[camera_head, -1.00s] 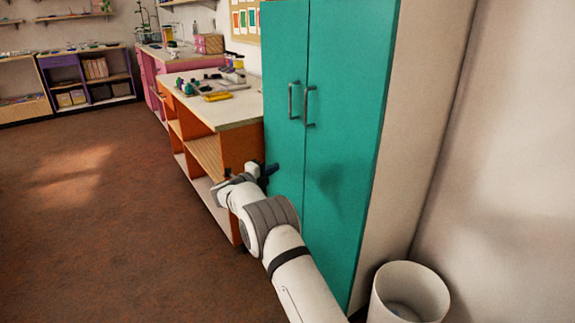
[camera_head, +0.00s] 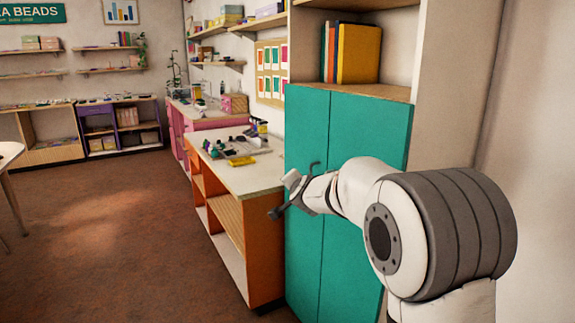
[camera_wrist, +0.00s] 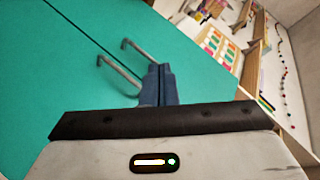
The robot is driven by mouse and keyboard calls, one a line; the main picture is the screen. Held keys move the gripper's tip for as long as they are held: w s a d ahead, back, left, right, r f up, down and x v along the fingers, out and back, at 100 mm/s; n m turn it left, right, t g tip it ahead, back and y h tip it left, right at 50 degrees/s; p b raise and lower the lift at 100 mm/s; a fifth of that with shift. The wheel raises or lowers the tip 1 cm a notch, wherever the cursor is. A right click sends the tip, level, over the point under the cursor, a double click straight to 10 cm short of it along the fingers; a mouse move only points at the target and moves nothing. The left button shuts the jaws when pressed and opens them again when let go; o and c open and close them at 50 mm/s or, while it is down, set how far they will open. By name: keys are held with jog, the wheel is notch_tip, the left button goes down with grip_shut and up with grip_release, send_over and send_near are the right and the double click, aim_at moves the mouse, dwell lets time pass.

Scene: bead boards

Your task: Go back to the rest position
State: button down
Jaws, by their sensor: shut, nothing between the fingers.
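My gripper shows in the wrist view (camera_wrist: 158,84), its two dark blue fingers pressed together with nothing between them. In the head view my gripper (camera_head: 273,213) is at the end of the raised arm, in front of the teal cabinet (camera_head: 305,255) and near the orange workbench. The wrist view shows the teal doors (camera_wrist: 50,70) beyond the fingers, with two metal handles (camera_wrist: 122,73) close past the fingertips. I cannot tell how wide the gap to the handles is. Both doors look closed.
An orange workbench (camera_head: 262,187) with bead trays (camera_head: 232,148) stands left of the cabinet. Books (camera_head: 355,53) stand on the open shelf above the teal doors. A white wall (camera_head: 535,110) is at the right.

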jog(key=s+d+n+g+p, duration=0.3)
jog(key=s+d, duration=0.1)
jog(key=s, duration=1)
jog(key=s+d+n+g+h+p, duration=0.1)
jog(key=s+d+n+g+p, duration=0.2)
jog(key=s, duration=1.2)
jog(key=s+d+f+n+g+p, duration=0.1)
jog(key=s+d+n+g+p, duration=0.2)
jog(key=s, duration=1.1)
jog(key=shift+s+d+g, duration=0.2)
jog(key=shift+d+g, duration=0.9)
jog(key=shift+d, duration=0.05)
